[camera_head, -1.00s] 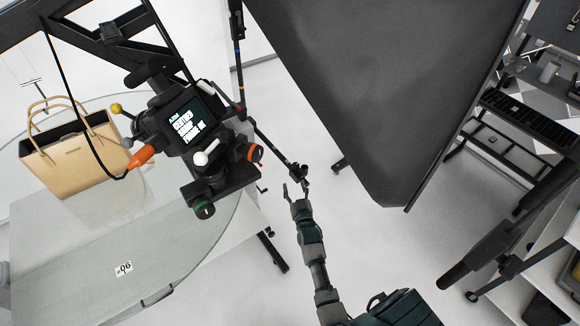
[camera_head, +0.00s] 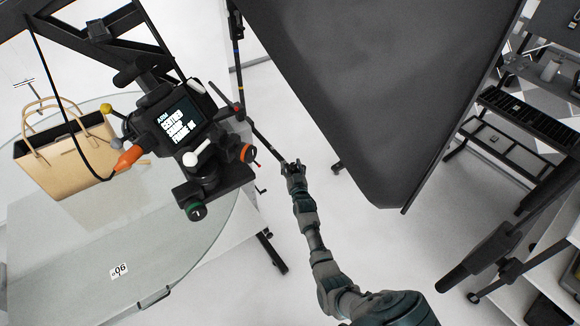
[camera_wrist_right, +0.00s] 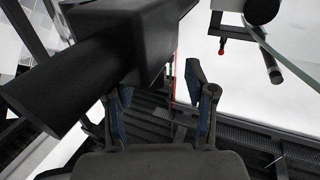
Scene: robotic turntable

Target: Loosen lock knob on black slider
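My right gripper (camera_head: 293,166) is at the lower end of a thin dark rod (camera_head: 265,140) that slopes down from the camera rig's side. It hides the small black fitting at that end, probably the black slider, in the head view. In the right wrist view a large black block (camera_wrist_right: 125,40) with a thick black cylinder (camera_wrist_right: 55,85) fills the upper left, close to the gripper. I cannot tell which part is the lock knob. The gripper's fingers (camera_wrist_right: 162,105) are apart, the left one just under the block. Contact is unclear. My left gripper is not in view.
A camera rig with a screen (camera_head: 173,122) and an orange handle (camera_head: 127,158) hangs over the round glass turntable (camera_head: 160,240), where a tan bag (camera_head: 65,165) stands. A big dark panel (camera_head: 370,90) rises behind the gripper. Open floor lies below it.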

